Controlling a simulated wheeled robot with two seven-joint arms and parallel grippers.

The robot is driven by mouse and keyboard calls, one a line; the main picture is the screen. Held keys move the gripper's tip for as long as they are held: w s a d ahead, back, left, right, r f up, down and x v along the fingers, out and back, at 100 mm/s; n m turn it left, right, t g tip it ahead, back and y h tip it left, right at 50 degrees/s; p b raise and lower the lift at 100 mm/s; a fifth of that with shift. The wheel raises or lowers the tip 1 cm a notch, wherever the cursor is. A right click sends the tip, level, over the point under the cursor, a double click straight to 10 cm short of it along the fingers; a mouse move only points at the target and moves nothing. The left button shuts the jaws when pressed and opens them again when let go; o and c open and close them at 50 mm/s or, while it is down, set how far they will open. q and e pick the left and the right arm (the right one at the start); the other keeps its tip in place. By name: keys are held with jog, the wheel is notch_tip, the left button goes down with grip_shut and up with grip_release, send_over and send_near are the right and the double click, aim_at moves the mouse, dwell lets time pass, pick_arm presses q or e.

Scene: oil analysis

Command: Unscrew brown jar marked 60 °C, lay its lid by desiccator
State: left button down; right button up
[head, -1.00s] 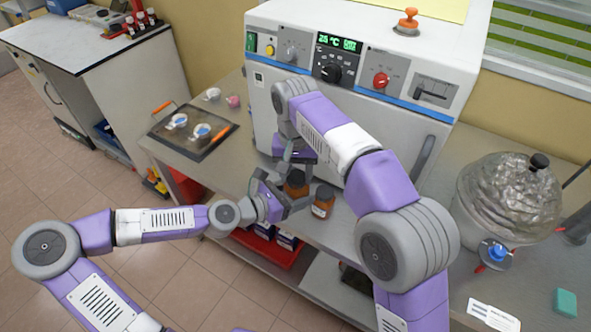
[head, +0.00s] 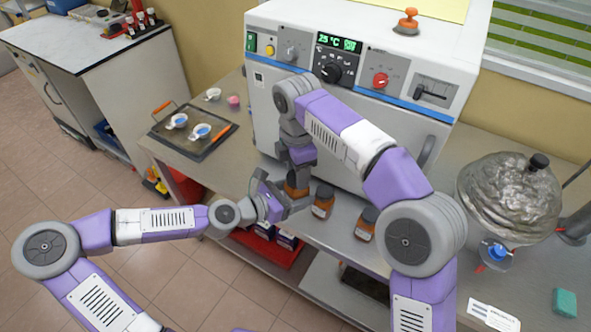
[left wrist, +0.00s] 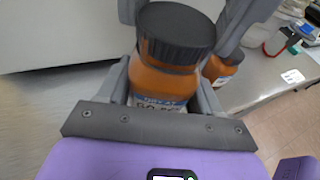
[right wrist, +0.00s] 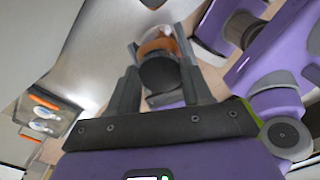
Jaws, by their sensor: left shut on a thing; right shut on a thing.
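A brown jar (head: 296,187) with a black lid stands on the bench before the oven. In the left wrist view, the jar (left wrist: 165,78) has a label (left wrist: 158,104) reading "DRY AT"; its temperature line is partly hidden. My left gripper (head: 285,204) is shut on the jar body. The black lid (left wrist: 176,32) sits on the jar. My right gripper (head: 298,164) comes from above and is shut on the lid, which also shows in the right wrist view (right wrist: 160,73).
Two more brown jars (head: 322,203) (head: 366,223) stand to the right of the held one. The oven (head: 355,110) stands close behind. A dark tray (head: 193,146) with dishes is at left. Bare bench shows left of the desiccator.

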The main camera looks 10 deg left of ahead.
jog(key=n, duration=0.2)
jog(key=shift+n, duration=0.4)
jog(key=shift+r, duration=0.2)
jog(key=shift+r, duration=0.9)
